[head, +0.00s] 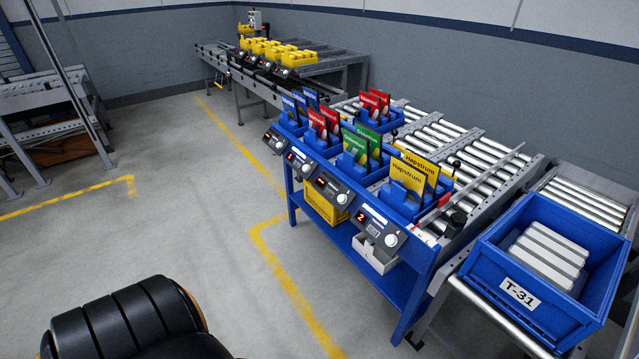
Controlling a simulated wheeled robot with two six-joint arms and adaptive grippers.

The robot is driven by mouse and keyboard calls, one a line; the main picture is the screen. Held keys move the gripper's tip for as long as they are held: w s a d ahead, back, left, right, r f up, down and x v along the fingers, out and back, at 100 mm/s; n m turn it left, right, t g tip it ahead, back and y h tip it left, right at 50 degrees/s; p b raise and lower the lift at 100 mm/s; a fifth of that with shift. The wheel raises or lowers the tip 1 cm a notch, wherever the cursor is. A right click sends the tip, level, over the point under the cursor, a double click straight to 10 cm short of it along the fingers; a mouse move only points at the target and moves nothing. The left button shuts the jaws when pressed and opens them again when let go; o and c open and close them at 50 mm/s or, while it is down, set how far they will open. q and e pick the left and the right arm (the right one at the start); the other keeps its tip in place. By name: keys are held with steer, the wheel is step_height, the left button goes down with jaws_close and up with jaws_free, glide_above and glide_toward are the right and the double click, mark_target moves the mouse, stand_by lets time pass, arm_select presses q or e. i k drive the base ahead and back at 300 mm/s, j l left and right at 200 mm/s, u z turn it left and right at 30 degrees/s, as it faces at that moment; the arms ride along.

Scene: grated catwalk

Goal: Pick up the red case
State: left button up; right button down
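Two red cases (318,124) stand upright in a blue holder on the near conveyor table, between the blue cases and the green cases. More red cases (371,105) stand in another blue holder farther back on the rollers. Neither of my grippers shows in the head view. A black rounded part, probably of my own arm, fills the bottom left corner, well apart from the cases.
Blue cases (290,106), green cases (354,148) and yellow cases (407,178) share the table. A blue crate (584,325) labelled T-31 holds pale bars. Yellow bins (298,58) stand farther back. The floor (190,205) left of the table is clear.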

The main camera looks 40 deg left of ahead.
mark_target(318, 122)
steer(key=u, duration=1.3)
